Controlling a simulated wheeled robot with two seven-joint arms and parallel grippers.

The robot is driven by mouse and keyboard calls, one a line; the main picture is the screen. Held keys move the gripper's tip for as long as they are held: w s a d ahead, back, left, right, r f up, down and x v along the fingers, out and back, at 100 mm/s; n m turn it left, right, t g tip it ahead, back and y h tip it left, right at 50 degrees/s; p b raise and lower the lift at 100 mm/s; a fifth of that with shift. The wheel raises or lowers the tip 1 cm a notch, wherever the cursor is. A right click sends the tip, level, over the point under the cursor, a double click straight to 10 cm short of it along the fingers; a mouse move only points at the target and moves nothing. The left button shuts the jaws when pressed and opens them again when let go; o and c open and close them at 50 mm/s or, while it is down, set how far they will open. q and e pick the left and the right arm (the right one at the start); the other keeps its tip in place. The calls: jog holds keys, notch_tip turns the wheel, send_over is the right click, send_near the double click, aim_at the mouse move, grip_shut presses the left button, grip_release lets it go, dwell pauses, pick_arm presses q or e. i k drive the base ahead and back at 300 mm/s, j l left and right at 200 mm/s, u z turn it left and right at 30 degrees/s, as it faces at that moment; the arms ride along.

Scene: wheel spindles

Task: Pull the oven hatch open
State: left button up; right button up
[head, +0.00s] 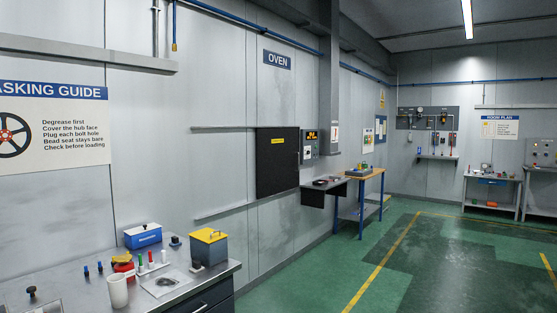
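The oven hatch (277,161) is a black square panel set in the grey wall, a little right of the middle of the head view. It carries a small yellow label (278,141) near its top. The hatch looks shut, lying flat with the wall between two horizontal rails. A blue OVEN sign (277,60) hangs above it. No handle can be made out on it at this size. Neither of my grippers shows in the head view.
A workbench (215,277) with a blue box (143,236), a yellow-lidded box (208,246) and a white cup (118,290) stands at front left. A dark shelf (325,188) juts out right of the hatch, beside a wooden-topped table (364,172). The green floor (310,275) is clear.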

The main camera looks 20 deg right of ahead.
aim_at(277, 155)
jog(key=i+l+z, duration=0.5)
jog(key=i, duration=0.2)
jog(key=i+l+z, duration=0.3)
jog(key=i, duration=0.55)
jog(key=i+z, duration=0.3)
jog(key=i, duration=4.1)
